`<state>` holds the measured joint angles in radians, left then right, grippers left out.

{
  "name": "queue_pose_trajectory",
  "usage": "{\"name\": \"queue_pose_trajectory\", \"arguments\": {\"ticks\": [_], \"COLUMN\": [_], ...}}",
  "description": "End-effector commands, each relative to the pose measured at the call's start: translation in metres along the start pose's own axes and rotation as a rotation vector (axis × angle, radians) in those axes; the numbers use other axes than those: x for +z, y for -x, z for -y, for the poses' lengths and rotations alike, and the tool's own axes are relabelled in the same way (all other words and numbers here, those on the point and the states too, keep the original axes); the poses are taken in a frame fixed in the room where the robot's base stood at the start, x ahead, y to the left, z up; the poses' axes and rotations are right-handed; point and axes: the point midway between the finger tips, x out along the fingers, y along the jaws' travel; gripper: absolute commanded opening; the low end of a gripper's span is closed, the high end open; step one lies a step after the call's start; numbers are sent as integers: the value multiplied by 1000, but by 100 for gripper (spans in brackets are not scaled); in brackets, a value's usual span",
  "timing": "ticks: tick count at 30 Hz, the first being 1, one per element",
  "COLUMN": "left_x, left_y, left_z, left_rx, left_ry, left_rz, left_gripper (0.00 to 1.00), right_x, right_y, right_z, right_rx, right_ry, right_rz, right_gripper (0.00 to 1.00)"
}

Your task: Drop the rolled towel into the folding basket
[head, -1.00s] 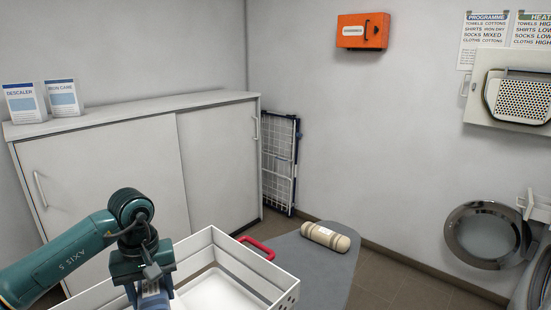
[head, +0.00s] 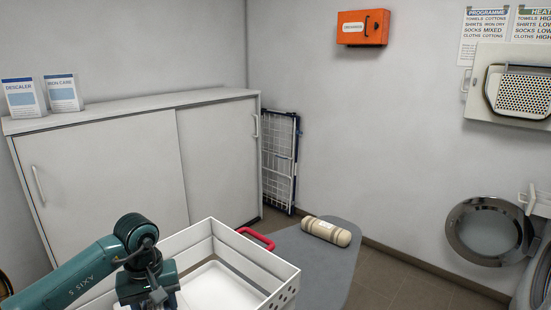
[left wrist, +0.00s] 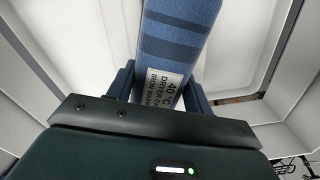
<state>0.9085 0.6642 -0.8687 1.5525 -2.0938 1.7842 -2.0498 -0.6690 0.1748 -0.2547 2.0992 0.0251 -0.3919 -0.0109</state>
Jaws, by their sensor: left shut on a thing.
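My left gripper (left wrist: 158,92) is shut on a blue roll of cloth (left wrist: 178,35) with darker stripes and a white care label. In the head view the left gripper's body shows at the bottom, over the white folding basket (head: 262,262); its fingertips and the blue roll are out of that picture. In the left wrist view the basket's pale floor and walls (left wrist: 45,60) lie beyond the roll, on both sides of it. I cannot tell whether the roll touches the floor. My right gripper is not in view.
A beige roll (head: 327,231) lies on the grey ironing board (head: 318,265), right of the basket. A round dryer door (head: 488,232) hangs open at right.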

Motion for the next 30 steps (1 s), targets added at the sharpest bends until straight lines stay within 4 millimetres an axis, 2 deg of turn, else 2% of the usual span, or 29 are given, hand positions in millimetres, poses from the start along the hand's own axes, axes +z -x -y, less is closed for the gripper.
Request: {"name": "queue_pose_trajectory", "arguments": {"ticks": [3,4,12,19,23,26,30], "left_x": [0,0,0,0,-1,-1,-1], "left_y": [1,1,1,1,8,23,54], "left_z": [0,0,0,0,0,-1,0], "left_rx": [1,1,1,-1,1,3,3], "left_ry": [0,0,0,0,0,0,0], "left_rz": [-1,-1,-1,1,-2,-5,-7], "left_gripper": [21,53,75,76,76,76,76], "right_x": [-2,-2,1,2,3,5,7], "right_y": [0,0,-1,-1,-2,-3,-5], "right_z": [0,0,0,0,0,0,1], "right_rx": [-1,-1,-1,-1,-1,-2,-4], "right_ry": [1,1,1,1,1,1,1], "right_rz": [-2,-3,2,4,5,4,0], "right_gripper": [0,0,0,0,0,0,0]}}
